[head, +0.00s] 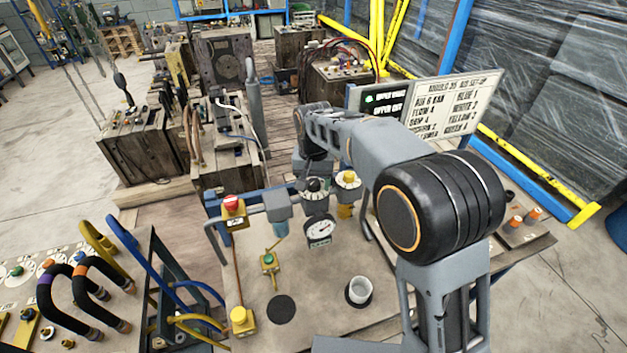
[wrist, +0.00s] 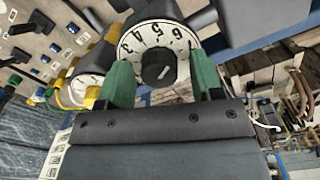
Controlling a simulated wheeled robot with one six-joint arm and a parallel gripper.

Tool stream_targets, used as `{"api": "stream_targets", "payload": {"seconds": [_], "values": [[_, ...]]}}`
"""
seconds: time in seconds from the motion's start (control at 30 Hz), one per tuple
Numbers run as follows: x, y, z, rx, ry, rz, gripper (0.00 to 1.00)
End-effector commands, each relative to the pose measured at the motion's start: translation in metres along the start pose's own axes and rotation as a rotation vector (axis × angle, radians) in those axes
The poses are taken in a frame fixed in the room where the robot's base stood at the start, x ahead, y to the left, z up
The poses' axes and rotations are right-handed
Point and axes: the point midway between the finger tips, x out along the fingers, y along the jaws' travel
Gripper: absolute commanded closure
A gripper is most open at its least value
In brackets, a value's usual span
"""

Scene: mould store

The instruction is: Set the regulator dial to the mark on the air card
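The regulator dial (head: 314,186) is a white face with a black knob, at the middle of the bench in the head view. In the wrist view the regulator dial (wrist: 159,35) shows numbers around its upper rim. A white line on its black knob (wrist: 159,70) slants up to the right; its exact reading is unclear. My gripper (wrist: 160,62) is open, with one green finger on each side of the knob and visible gaps to it. The air card (head: 445,107) stands behind my arm and appears to read "AIR 6 BAR"; my arm hides its lower left.
A second dial with a yellow knob (head: 348,178) stands close to the right of the regulator. A round gauge (head: 320,231) hangs below.

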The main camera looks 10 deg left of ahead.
Motion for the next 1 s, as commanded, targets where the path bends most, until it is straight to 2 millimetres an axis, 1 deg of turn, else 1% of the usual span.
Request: {"api": "stream_targets", "payload": {"seconds": [0.27, 0.37, 0.47, 0.8, 1.0], "values": [[-0.001, 0.000, 0.000, 0.000, 0.000, 0.000, 0.36], [-0.007, 0.000, -0.001, 0.000, 0.002, -0.001, 0.36], [-0.020, 0.000, -0.001, 0.000, 0.004, -0.002, 0.36], [-0.090, 0.000, -0.001, 0.000, 0.003, -0.001, 0.36], [-0.120, -0.001, 0.000, 0.000, 0.001, 0.000, 0.36]]}}
